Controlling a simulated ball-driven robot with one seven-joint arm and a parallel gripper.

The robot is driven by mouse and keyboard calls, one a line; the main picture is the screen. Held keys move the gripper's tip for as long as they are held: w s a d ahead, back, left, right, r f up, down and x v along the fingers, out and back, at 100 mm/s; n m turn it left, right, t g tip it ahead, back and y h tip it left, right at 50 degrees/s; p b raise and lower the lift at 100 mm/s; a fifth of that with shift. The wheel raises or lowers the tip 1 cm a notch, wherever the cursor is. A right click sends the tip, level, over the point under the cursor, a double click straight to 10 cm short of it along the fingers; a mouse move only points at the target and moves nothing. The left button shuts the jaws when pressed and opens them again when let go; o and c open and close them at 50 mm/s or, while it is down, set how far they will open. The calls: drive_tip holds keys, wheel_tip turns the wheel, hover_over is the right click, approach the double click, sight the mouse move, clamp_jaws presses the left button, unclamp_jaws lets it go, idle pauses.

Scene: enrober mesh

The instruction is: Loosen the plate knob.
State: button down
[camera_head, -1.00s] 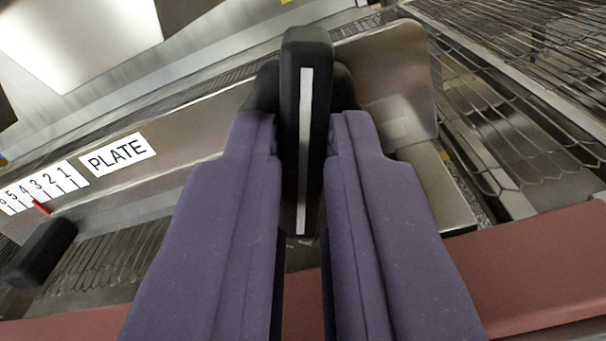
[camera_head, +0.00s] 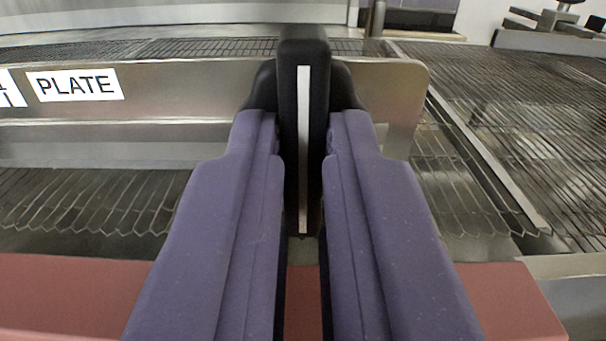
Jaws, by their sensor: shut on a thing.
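The plate knob (camera_head: 304,60) is a black bar with a white line down its face, in the middle of the view. It stands in front of the right end of a metal plate (camera_head: 190,88) that bears a PLATE label (camera_head: 75,84). My gripper (camera_head: 303,150) has two purple fingers, one on each side of the knob's bar, shut on it. The white line looks upright in the view. The fingers hide the sides of the bar and part of the round black base behind it.
A red-brown rail (camera_head: 75,295) runs across the front below the knob. Wire mesh belt (camera_head: 80,205) lies behind it, with more mesh (camera_head: 520,120) at the right. A cut-off scale label (camera_head: 10,88) shows at the left edge.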

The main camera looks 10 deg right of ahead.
drive_tip(key=c, duration=1.2)
unclamp_jaws()
drive_tip(key=shift+o, duration=0.2)
drive_tip(key=p+v, duration=0.1)
drive_tip(key=v, duration=0.6)
drive_tip(key=shift+s+p, duration=0.35)
drive_tip(key=shift+s, duration=0.05)
drive_tip(key=shift+f, duration=0.1)
